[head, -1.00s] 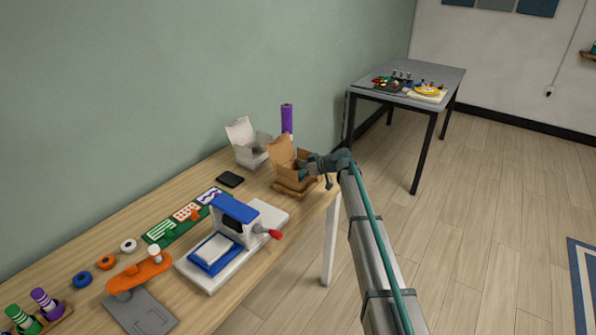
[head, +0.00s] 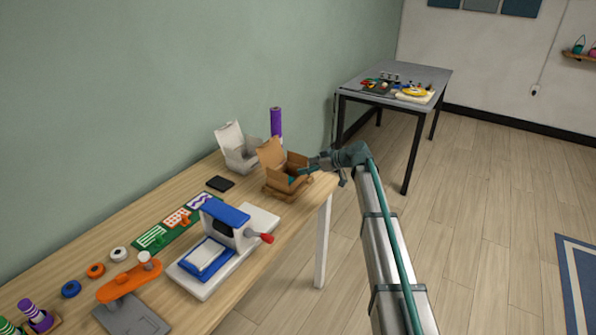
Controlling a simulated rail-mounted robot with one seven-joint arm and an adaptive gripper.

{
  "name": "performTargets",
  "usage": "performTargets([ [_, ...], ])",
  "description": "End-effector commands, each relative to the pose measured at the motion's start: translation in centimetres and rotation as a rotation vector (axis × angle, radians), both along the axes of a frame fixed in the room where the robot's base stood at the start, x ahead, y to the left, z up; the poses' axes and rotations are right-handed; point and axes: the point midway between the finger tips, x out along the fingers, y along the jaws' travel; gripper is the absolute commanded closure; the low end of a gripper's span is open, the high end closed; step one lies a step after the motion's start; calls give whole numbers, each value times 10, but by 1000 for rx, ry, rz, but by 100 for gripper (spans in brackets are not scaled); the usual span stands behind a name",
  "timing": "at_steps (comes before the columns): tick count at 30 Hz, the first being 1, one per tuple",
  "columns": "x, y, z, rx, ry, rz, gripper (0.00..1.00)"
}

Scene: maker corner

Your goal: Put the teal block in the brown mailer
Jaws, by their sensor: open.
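The brown mailer (head: 271,154) stands open on the far right end of the wooden table, its lid raised at the back. A small teal patch (head: 292,180) shows inside it, low by the front wall; it looks like the teal block, though it is small and partly hidden. My gripper (head: 306,169) reaches in from the right, at the mailer's right rim. It is open. Its fingertips are small and partly merge with the box, so I cannot tell whether they touch the box or the block.
A white open box (head: 236,148) and a purple roll (head: 276,121) stand behind the mailer. A black flat item (head: 220,184) and a blue-and-white press (head: 222,245) are to the left. A grey table (head: 395,85) stands farther back.

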Motion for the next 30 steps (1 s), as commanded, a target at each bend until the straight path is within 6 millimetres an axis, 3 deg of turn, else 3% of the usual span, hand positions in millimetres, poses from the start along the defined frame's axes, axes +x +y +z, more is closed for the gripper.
performTargets([
  [6, -7, -14, 9, 0, 0, 0, 27],
  [20, -14, -17, 2, -7, 19, -7, 27],
  [23, -32, -23, -19, -29, 75, -35, 27],
  [26, -64, -35, -54, -70, 175, -89, 27],
  [30, -127, -61, -117, -152, 360, -209, 27],
])
